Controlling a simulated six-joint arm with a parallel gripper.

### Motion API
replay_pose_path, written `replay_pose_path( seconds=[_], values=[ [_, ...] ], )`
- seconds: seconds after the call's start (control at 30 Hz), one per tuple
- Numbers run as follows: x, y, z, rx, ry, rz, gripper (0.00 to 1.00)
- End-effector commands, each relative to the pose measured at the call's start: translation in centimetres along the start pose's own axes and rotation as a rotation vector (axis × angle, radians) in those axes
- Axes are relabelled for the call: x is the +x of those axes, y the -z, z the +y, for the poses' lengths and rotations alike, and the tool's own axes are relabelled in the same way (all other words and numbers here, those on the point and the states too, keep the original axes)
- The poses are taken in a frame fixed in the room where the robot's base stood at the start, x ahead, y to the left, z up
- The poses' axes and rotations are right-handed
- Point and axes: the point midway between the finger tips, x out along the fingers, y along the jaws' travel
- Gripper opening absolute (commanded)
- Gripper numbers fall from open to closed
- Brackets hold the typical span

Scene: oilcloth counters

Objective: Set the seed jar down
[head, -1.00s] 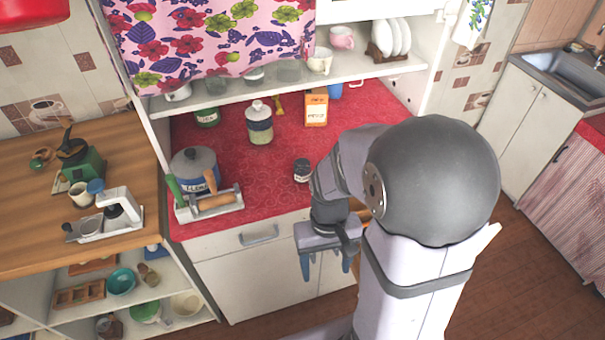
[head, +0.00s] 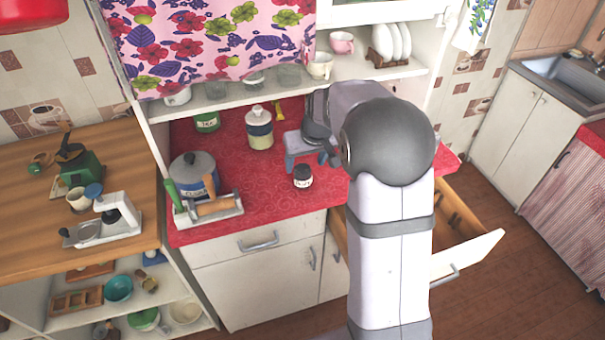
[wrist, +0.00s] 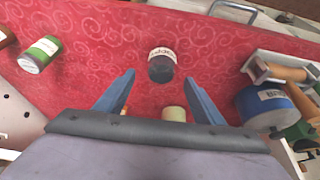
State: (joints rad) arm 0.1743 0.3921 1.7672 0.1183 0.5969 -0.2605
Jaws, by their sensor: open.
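A small dark jar with a pale label (head: 302,177) stands upright on the red counter and looks like the seed jar, though I cannot read its label. In the wrist view the jar (wrist: 161,68) is just beyond and between my fingertips, with nothing seen gripping it. My gripper (head: 309,162) is open and empty, a little behind the jar and over the counter, with its two blue fingers apart.
A striped canister (head: 259,130) and a green tin (head: 207,122) stand at the back. A blue pot (head: 195,175) and a rack with a rolling pin (head: 215,207) are at the left. A drawer (head: 468,256) stands open at the front right. Red counter (head: 262,192) left of the jar is bare.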

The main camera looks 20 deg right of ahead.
Motion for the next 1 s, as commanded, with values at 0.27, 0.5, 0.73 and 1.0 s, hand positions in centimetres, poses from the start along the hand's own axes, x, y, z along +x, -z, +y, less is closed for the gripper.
replay_pose_path(
  seconds=[0.27, 0.5, 0.73, 1.0],
  values=[
    [1.4, -0.1, 0.0, 0.001, 0.000, -0.002, 0.62],
    [2.5, -0.2, -0.1, 0.002, 0.001, -0.006, 0.62],
    [5.0, -0.3, -0.2, 0.001, 0.001, -0.005, 0.62],
    [6.6, -0.3, -0.2, 0.001, 0.000, -0.002, 0.62]
  ],
)
